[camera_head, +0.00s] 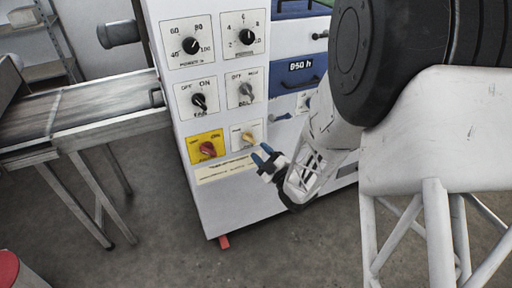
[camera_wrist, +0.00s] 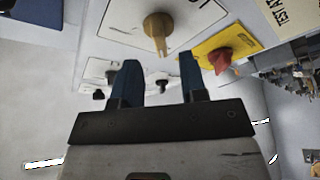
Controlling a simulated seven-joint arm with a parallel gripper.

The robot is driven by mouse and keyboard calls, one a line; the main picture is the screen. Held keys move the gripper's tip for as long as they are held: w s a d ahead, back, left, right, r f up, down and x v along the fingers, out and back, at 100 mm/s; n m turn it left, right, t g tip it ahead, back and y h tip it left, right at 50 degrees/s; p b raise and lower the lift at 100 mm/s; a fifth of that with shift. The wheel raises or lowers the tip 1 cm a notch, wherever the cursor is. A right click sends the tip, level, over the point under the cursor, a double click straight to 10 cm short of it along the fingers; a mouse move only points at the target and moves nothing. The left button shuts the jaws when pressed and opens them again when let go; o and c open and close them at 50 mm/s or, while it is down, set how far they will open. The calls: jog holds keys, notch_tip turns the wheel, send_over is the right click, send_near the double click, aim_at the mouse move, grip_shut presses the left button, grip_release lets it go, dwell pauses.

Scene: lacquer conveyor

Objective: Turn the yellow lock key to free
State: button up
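The yellow lock key (camera_head: 248,137) is a small tan-yellow knob on a white label plate, low on the front of the white cabinet. In the wrist view the key (camera_wrist: 158,27) stands out from its plate, beyond the fingertips. My gripper (camera_head: 263,154) is just below and right of the key in the head view. In the wrist view its two blue fingers (camera_wrist: 160,77) are spread with a gap between them, and they do not hold the key. The lettering on the key's plate is too small or cut off to read surely.
A red knob (camera_head: 207,149) on a yellow plate (camera_head: 193,143) sits left of the key. Blue drawers (camera_head: 299,74) are to the right. A conveyor (camera_head: 90,103) stands at the left. Grey floor is open in front.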

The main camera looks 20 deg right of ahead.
jog(key=shift+v, duration=1.65)
notch_tip(320, 180, up, 12)
jog(key=w+a+m+g+h, duration=0.1)
jog(key=w+m+g+h, duration=0.2)
jog(key=m+g+h, duration=0.4)
jog(key=s+a+r+m+g, duration=0.2)
jog(key=s+a+r+g, duration=0.1)
jog(key=s, duration=0.5)
jog(key=s+a+r+m+g, duration=0.2)
jog(key=s+a+r+g, duration=0.2)
jog(key=s, duration=0.4)
jog(key=s+a+r+m+g, duration=0.2)
jog(key=s+a+r+g, duration=0.1)
jog(key=s, duration=0.5)
jog(key=shift+a+r+y, duration=0.2)
jog(key=shift+r+y, duration=0.2)
jog(key=shift+r, duration=0.25)
